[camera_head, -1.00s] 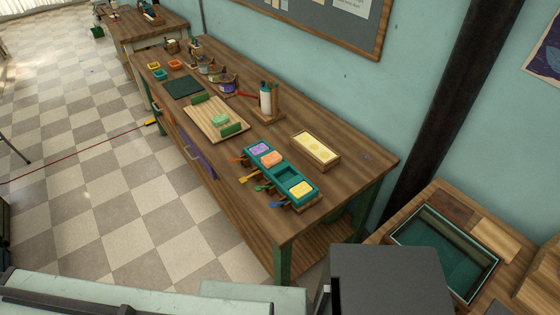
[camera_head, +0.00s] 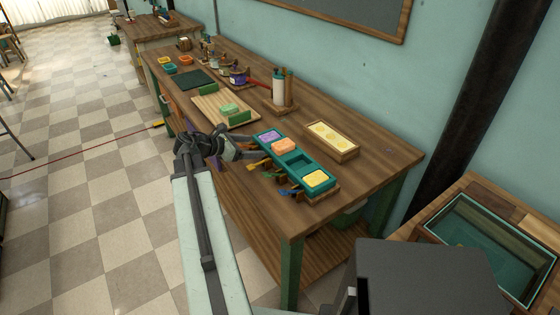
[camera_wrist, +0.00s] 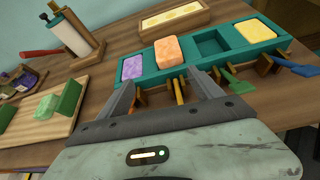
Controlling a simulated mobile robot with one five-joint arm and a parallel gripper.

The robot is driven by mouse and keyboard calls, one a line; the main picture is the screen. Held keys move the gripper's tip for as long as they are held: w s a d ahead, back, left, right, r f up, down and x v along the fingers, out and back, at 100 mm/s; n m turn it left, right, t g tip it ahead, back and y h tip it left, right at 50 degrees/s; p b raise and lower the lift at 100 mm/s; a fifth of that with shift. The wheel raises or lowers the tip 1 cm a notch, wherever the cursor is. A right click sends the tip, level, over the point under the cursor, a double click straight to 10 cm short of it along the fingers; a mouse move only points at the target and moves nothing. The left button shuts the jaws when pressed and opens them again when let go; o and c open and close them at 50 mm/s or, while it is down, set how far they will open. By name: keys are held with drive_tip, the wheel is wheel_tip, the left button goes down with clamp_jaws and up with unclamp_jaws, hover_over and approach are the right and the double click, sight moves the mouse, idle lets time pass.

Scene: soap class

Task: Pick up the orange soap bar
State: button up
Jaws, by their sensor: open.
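The orange soap bar (camera_head: 285,146) sits in a teal tray (camera_head: 294,163), in the compartment between a purple bar (camera_head: 270,136) and an empty compartment. It also shows in the wrist view (camera_wrist: 169,52), top centre, beyond my fingers. My gripper (camera_head: 256,147) is open and empty at the tray's front side, just short of the orange bar. In the wrist view my two fingers (camera_wrist: 164,80) are spread, with the orange bar ahead of the gap between them. A yellow bar (camera_head: 316,178) lies in the tray's right end compartment.
Coloured scoops (camera_head: 280,181) stick out from the tray's front near my gripper. A board with a green bar (camera_head: 228,108) and a bottle holder (camera_head: 281,98) are farther along the table.

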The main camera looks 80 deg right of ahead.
drive_tip(key=g, duration=0.1)
approach(281, 145)
drive_tip(key=shift+s+d+n, duration=0.4)
drive_tip(key=shift+s+d, duration=0.25)
drive_tip(key=b+x, duration=0.2)
drive_tip(key=x, duration=0.1)
drive_tip(key=b+x, duration=0.1)
drive_tip(key=x, duration=0.3)
drive_tip(key=shift+f+b, duration=0.35)
drive_tip(key=shift+f, duration=0.1)
drive_tip(key=shift+s+d, duration=0.1)
drive_tip(key=shift+d, duration=0.1)
drive_tip(key=shift+r, duration=0.1)
drive_tip(key=c, duration=1.5)
wheel_tip(281, 145, up, 10)
drive_tip(key=p, duration=1)
